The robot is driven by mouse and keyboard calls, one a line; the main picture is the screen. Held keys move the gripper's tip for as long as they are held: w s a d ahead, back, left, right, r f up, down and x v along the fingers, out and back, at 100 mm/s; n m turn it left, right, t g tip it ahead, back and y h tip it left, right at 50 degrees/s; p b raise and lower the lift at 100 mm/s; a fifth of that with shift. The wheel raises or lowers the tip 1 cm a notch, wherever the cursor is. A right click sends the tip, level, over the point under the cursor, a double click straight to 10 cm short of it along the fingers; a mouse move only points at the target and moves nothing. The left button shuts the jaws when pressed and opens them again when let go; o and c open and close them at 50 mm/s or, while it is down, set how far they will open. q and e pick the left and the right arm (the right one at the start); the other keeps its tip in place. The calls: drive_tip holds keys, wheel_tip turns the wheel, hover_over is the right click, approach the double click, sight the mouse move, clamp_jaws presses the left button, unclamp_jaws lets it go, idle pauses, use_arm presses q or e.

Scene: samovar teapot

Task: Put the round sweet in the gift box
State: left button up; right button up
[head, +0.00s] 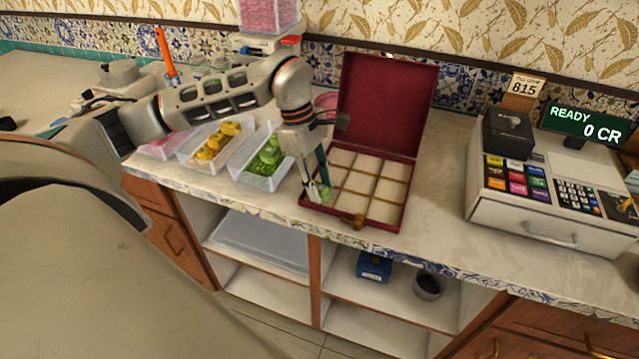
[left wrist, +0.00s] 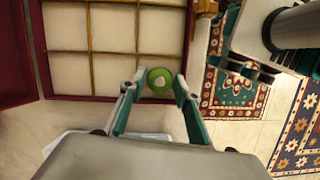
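The round sweet, a small green ball with a pale spot, (head: 326,193) is at the front left compartment of the open red gift box (head: 384,106). It also shows in the left wrist view (left wrist: 160,79), close to the box's front wall. My left gripper (head: 320,192) points down there, with its fingertips on both sides of the sweet; it also shows in the left wrist view (left wrist: 159,82) and looks shut on the sweet. I cannot tell whether the sweet touches the compartment floor. The box's pale compartments look otherwise empty.
Left of the box stand a clear tray of green sweets (head: 259,170) and a tray of yellow sweets (head: 208,152). A cash register (head: 540,205) stands at the right. The counter (head: 440,185) between box and register is clear. The raised lid stands behind the compartments.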

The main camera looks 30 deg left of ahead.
use_arm(q)
drive_tip(key=v, duration=1.2)
drive_tip(key=shift+p, duration=0.4)
drive_tip(key=shift+r, duration=0.1)
